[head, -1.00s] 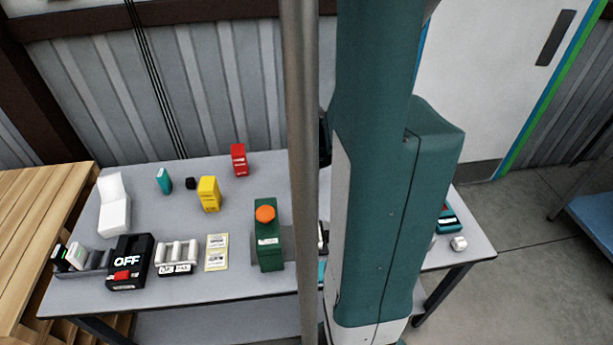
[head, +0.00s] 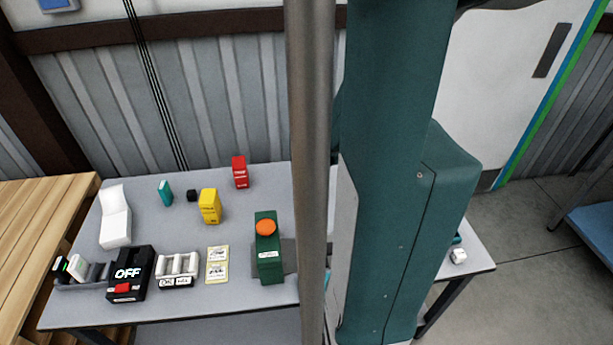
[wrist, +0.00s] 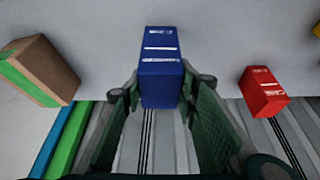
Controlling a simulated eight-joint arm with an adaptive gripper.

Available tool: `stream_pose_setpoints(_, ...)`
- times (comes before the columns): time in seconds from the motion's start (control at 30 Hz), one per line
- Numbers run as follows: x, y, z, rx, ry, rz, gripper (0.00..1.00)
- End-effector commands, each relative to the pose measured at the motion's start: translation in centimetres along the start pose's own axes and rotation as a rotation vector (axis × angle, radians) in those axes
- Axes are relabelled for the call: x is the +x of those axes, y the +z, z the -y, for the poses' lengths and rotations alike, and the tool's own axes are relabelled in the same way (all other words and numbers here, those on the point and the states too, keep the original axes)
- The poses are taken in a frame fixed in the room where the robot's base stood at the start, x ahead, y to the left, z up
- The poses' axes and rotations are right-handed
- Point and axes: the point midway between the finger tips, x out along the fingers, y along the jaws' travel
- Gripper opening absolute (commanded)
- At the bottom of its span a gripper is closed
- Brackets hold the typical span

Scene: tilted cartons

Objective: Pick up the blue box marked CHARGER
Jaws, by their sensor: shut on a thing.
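The blue box (wrist: 160,55) with white label strips shows in the wrist view, at the top middle. Its lettering is too small to read. My gripper (wrist: 161,92) has its green fingers on both sides of the box's near end and is shut on it. I cannot tell whether the box touches the grey surface. In the head view the blue box and my gripper are hidden behind my arm.
In the wrist view a red box (wrist: 263,92) stands right and a brown-green box (wrist: 40,70) left, both apart from my gripper. In the head view, the table (head: 160,312) holds a yellow box (head: 209,206), a green orange-button box (head: 267,245) and a black OFF box (head: 130,272).

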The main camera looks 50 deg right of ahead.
Motion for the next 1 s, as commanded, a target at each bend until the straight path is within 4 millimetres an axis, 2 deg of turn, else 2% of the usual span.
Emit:
stream_pose_setpoints(0.03,-0.9,-0.4,0.0,0.0,0.0,0.0,0.14)
stream_pose_setpoints(0.2,-3.1,-1.3,0.0,0.0,0.0,0.0,0.14)
stream_pose_setpoints(0.4,-4.9,-2.0,0.0,0.0,0.0,0.0,0.14)
stream_pose_setpoints(0.6,-5.5,-2.3,0.0,0.0,0.0,0.0,0.14)
stream_pose_setpoints(1.0,-5.5,-2.3,0.0,0.0,0.0,0.0,0.14)
